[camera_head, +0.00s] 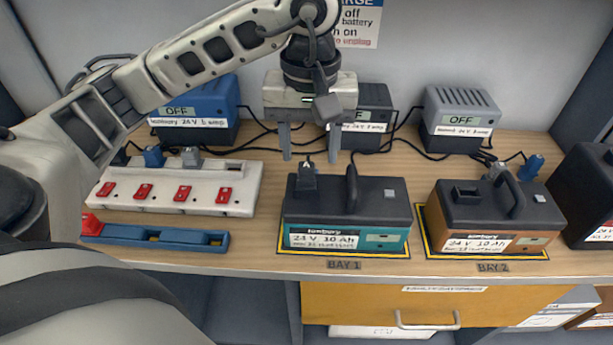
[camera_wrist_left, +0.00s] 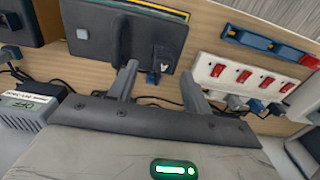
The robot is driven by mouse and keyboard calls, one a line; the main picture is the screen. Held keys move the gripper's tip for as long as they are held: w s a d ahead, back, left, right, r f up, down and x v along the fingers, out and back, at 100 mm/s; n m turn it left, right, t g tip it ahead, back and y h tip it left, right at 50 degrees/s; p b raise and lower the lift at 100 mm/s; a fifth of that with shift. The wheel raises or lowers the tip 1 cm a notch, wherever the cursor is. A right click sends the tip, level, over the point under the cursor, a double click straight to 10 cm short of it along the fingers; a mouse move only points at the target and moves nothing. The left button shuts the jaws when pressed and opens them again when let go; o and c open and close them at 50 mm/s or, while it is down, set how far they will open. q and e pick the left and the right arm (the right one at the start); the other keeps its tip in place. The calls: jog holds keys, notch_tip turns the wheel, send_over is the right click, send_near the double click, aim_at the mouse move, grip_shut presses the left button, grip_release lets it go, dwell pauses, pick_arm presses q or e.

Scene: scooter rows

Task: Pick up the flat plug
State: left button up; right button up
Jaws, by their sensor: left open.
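A dark plug (camera_head: 306,184) stands in the left part of the top of the teal battery (camera_head: 381,210) in BAY 1. I cannot tell for sure whether it is the flat plug. My left gripper (camera_head: 310,157) is open, pointing down just above this plug, one finger to each side. In the left wrist view the plug (camera_wrist_left: 154,77) shows between the open fingertips (camera_wrist_left: 158,72), at the edge of the battery (camera_wrist_left: 120,40). Nothing is visibly gripped. My right gripper is not in view.
The battery's handle (camera_head: 351,188) rises close to the right finger. A white power strip (camera_head: 235,185) with red switches and several plugs lies to the left, a blue strip (camera_head: 155,234) before it. Chargers (camera_head: 460,118) and loose cables lie behind. A blue plug (camera_head: 531,166) lies far right.

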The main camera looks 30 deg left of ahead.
aim_at(307, 165)
pick_arm(q)
jog(key=shift+s+a+f+p, duration=0.1)
jog(key=shift+f+p, duration=0.05)
jog(key=shift+f, duration=1.05)
jog(key=shift+s+a+f+p, duration=0.1)
jog(key=shift+f+p, duration=0.05)
jog(key=shift+f, duration=1)
grip_shut()
jog(key=shift+r, duration=0.1)
